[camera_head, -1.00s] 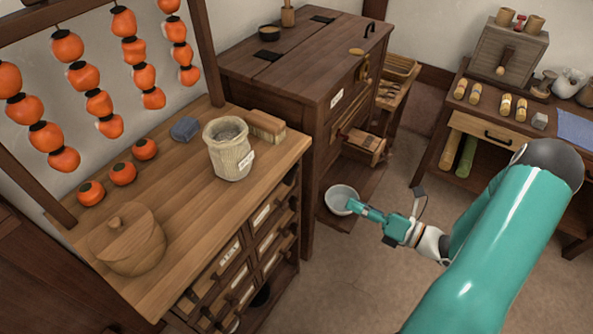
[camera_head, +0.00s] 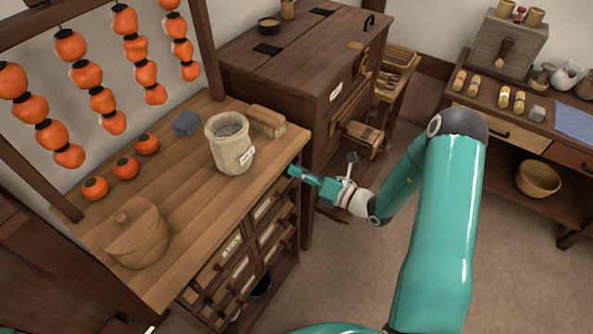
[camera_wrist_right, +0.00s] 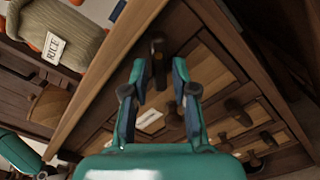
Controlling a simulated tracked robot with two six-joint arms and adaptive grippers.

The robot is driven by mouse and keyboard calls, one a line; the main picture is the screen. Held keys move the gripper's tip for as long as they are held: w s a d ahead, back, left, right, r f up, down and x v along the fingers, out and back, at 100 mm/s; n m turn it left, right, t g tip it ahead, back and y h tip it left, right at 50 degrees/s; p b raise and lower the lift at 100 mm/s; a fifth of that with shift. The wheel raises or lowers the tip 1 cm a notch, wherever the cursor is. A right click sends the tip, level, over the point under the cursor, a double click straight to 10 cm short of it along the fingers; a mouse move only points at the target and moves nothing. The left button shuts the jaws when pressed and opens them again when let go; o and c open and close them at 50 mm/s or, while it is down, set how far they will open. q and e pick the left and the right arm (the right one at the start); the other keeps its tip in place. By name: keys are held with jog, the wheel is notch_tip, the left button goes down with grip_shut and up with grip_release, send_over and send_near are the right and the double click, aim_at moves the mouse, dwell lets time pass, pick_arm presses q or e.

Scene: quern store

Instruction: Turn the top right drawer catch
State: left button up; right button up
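The drawer cabinet (camera_head: 200,200) has a wooden top and small labelled drawers with dark catches on its front. My right gripper (camera_head: 303,175) is at the upper right end of that front in the head view and covers the top right catch there. In the right wrist view, a dark upright catch (camera_wrist_right: 157,62) stands on the top drawer, just ahead of and between the fingertips of my right gripper (camera_wrist_right: 157,72). The fingers are apart with a gap between them. I cannot tell whether they touch the catch. My left gripper is not in view.
A ribbed jar (camera_head: 230,150), a brush (camera_head: 267,121), a lidded wooden pot (camera_head: 135,235) and persimmons (camera_head: 126,167) stand on the cabinet top. A taller dark chest (camera_head: 290,75) stands close to the gripper. The floor (camera_head: 330,270) in front is clear.

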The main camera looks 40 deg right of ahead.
jog(key=shift+w, duration=0.2)
grip_shut()
jog(key=shift+w+d+f+n+b, duration=0.1)
jog(key=shift+d+n+b, duration=0.1)
jog(key=shift+n+b, duration=1.25)
jog(key=shift+w+d+f+n+b, duration=0.1)
jog(key=shift+d+n+b, duration=0.1)
jog(key=shift+n+b, duration=1.3)
jog(key=shift+w+d+f+n+b, duration=0.1)
jog(key=shift+d+n+b, duration=0.1)
jog(key=shift+n+b, duration=1.25)
jog(key=shift+n+p, duration=0.45)
jog(key=shift+n, duration=0.05)
